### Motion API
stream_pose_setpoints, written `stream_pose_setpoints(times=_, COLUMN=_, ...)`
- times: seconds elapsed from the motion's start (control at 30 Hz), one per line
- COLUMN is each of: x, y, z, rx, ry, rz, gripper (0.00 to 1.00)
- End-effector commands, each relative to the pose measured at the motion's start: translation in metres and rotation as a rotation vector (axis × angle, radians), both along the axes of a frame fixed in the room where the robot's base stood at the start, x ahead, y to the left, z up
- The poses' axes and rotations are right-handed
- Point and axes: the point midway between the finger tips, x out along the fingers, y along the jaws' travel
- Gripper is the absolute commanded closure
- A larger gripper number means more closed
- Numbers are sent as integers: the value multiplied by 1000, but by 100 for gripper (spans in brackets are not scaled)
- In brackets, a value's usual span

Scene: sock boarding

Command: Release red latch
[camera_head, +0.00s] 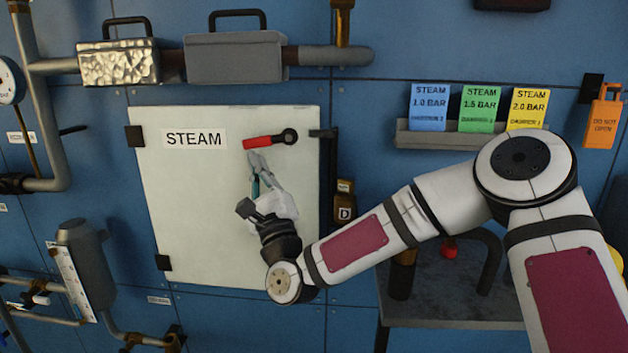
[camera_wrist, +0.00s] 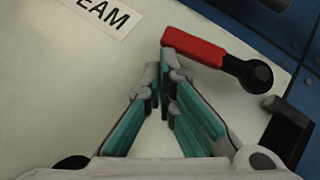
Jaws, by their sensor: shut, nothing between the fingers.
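The red latch (camera_head: 262,142) is a red handle on a black round pivot, set near the top right of a white panel door (camera_head: 190,225) labelled STEAM. The handle lies nearly level, pointing left from its pivot. In the wrist view the red latch (camera_wrist: 194,46) runs from upper left to the pivot at right. My gripper (camera_head: 255,157) is shut and empty, its fingertips just below the handle's left end. In the wrist view my gripper (camera_wrist: 162,62) has its tips together close under that end; I cannot tell whether they touch it.
A dark catch (camera_head: 323,133) sits at the door's right edge, with a box marked D (camera_head: 344,213) beyond it. A shelf (camera_head: 430,140) holds blue, green and yellow STEAM cards. Pipes run above and left of the door.

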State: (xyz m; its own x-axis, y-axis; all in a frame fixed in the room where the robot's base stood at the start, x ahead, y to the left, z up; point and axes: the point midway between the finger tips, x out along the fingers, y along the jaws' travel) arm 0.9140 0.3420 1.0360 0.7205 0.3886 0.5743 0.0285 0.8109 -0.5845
Motion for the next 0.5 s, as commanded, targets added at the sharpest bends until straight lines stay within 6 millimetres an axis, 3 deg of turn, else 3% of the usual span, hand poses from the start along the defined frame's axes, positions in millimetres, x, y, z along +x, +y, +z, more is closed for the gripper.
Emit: stream_pose_setpoints(times=0.5, x=0, y=10, z=13, rx=-1, ry=0, rz=1, gripper=100)
